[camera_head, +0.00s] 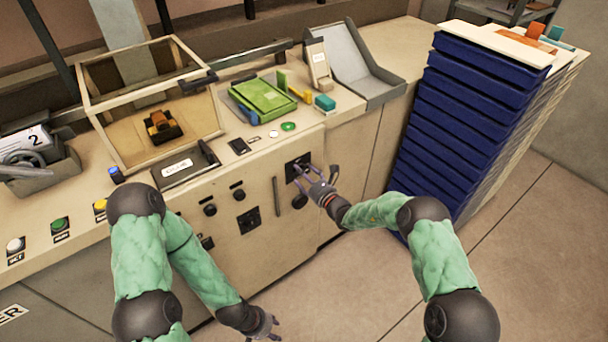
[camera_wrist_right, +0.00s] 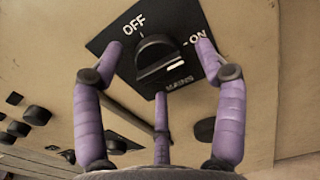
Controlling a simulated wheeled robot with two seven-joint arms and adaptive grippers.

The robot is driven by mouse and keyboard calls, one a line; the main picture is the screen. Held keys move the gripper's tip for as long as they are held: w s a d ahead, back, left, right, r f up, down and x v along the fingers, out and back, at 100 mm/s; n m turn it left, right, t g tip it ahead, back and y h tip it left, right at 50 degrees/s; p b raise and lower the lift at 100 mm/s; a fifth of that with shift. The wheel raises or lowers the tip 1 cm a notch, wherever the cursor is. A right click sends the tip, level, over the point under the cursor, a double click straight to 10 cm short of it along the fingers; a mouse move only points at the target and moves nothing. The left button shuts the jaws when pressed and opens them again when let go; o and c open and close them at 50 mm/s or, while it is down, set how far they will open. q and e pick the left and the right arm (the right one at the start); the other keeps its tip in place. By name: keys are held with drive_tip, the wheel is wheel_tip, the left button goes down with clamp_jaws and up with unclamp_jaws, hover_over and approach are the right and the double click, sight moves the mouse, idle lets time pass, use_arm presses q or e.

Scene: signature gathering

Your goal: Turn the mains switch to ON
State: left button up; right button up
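The mains switch (camera_wrist_right: 157,55) is a black rotary knob on a black plate marked OFF at upper left, ON at right and MAINS below. A white bar on its ridge lies toward the right, a little below the ON mark. In the head view the plate (camera_head: 296,166) is on the console front, partly covered by my right gripper (camera_head: 318,176). In the wrist view my right gripper (camera_wrist_right: 160,58) is open, with purple fingers left, right and below the knob; contact cannot be told. My left gripper (camera_head: 264,332) hangs low before the console, fingers apart and empty.
Several small knobs (camera_wrist_right: 37,115) and a slot-like bar (camera_head: 277,196) sit on the front panel near the switch. A glass case (camera_head: 150,105) and a green tray (camera_head: 263,97) are on the console top.

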drive_tip(key=v, duration=1.2)
idle(0.5)
drive_tip(key=s+a+f+n+g, duration=0.3)
drive_tip(key=s+f+n+g, duration=0.3)
drive_tip(key=s, duration=0.5)
drive_tip(key=s+a+f+n+g, duration=0.35)
drive_tip(key=s+f+g, duration=0.4)
drive_tip(key=s, duration=0.25)
drive_tip(key=s+d+f+n+h, duration=0.3)
drive_tip(key=s+d+f+n, duration=0.1)
drive_tip(key=s+n, duration=0.3)
drive_tip(key=s+d+f+n+h, duration=0.3)
drive_tip(key=s+n, duration=0.4)
drive_tip(key=n, duration=0.3)
drive_tip(key=shift+d+f+g+h, duration=0.35)
drive_tip(key=shift+d+f, duration=0.1)
drive_tip(key=shift+d, duration=0.55)
